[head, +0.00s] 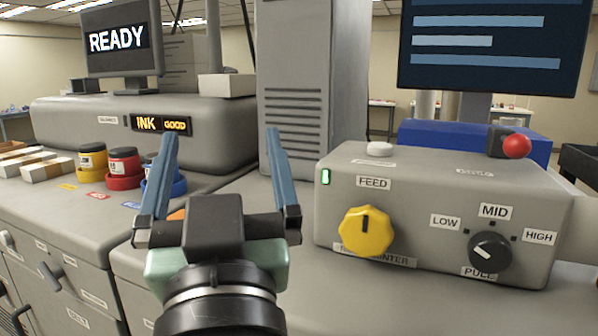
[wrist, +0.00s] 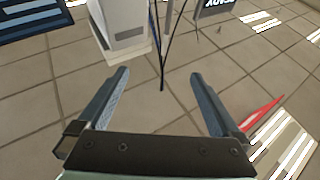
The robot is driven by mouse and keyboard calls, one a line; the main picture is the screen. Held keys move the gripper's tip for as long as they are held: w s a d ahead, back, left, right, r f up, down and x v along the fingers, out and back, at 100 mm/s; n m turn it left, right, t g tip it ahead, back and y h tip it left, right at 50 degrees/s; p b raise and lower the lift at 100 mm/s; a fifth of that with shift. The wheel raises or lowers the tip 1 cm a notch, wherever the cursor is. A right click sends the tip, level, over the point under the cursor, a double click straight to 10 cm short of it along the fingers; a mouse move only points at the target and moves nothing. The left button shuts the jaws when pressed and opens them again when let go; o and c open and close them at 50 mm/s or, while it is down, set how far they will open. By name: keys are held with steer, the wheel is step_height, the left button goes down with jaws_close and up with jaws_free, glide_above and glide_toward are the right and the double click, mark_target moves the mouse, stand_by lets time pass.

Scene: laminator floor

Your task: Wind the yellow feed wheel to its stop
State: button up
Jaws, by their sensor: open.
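The yellow feed wheel (head: 366,231) is a lobed knob on the front of a grey control box, under a FEED label (head: 374,183). A dark mark on it points up. My gripper (head: 219,140) is open and empty, with its two blue fingers pointing up, to the left of the control box and apart from the wheel. In the wrist view my gripper (wrist: 160,82) is open with nothing between the fingers. The wheel does not show in the wrist view.
Ink jars (head: 124,167) stand at left near the INK GOOD display (head: 161,124). A grey vented tower (head: 305,80) stands behind.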

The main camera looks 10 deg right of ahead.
steer(key=w+r+g+p, duration=0.3)
steer(key=r+p, duration=0.2)
steer(key=p, duration=0.5)
steer(key=n+g+h+p, duration=0.5)
steer(key=n+h+p, duration=0.65)
steer(key=n, duration=1.75)
glide_toward(364, 237)
steer(key=shift+y, duration=0.75)
steer(key=p+x, duration=0.1)
steer(key=x, duration=0.2)
steer(key=p+x, duration=0.2)
steer(key=x, duration=0.1)
steer(key=r+p+x, duration=0.1)
steer(key=x, duration=0.2)
steer(key=shift+s+d+p, duration=0.1)
steer(key=shift+d+p, duration=0.2)
steer(key=shift+d, duration=0.05)
